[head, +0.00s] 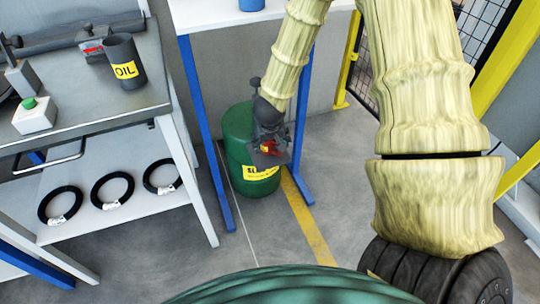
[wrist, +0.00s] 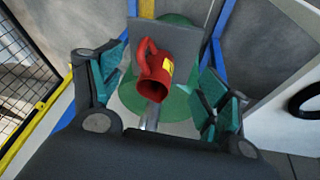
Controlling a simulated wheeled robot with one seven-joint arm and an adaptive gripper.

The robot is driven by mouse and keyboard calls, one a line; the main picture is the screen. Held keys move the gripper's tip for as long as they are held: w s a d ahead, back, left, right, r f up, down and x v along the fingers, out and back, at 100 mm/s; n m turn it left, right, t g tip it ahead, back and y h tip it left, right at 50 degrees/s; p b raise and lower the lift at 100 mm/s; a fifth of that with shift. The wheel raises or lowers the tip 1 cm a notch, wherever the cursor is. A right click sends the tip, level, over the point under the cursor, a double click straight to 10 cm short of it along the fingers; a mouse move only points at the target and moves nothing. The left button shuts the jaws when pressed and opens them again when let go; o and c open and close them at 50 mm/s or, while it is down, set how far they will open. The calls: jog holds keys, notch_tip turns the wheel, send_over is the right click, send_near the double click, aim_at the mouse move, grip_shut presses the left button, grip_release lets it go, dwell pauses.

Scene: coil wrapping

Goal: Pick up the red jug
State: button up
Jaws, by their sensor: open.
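The red jug (wrist: 152,80) shows in the wrist view between the spread fingers of my gripper (wrist: 162,76), and seems to lie a little beyond them. It has a handle on its left side and a yellow label. A grey square plate (wrist: 200,38) is behind it, above a green drum (wrist: 175,108). My gripper is open and holds nothing. In the head view my gripper (head: 269,132) is over the front of the green drum (head: 236,150). The red jug (head: 269,147) is only a small patch there, mostly hidden by the gripper.
A blue-legged table (head: 185,24) stands over the drum. At left, a workbench (head: 60,95) bears a dark OIL can (head: 125,62) and a green-button box (head: 34,115). Black rings lie on its lower shelf (head: 85,225). A yellow-framed mesh fence (head: 480,28) is at right.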

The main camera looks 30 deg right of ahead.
aim_at(268, 143)
jog(key=shift+m+y, duration=0.3)
jog(key=shift+m, duration=0.1)
jog(key=w+d+f+b, duration=0.1)
jog(key=w, duration=0.1)
jog(key=w+f+b, duration=0.1)
jog(key=b, duration=0.1)
jog(key=w+d+f+b, duration=0.1)
jog(key=w, duration=0.1)
jog(key=shift+w+d+f, duration=0.3)
jog(key=shift+d, duration=0.05)
jog(key=shift+w+f+t+b, duration=0.1)
jog(key=shift+f+t+b, duration=0.2)
jog(key=shift+f+b, duration=0.3)
jog(key=shift+b+x, duration=0.95)
jog(key=shift+x, duration=0.95)
jog(key=c, duration=1.2)
jog(key=shift+r, duration=0.15)
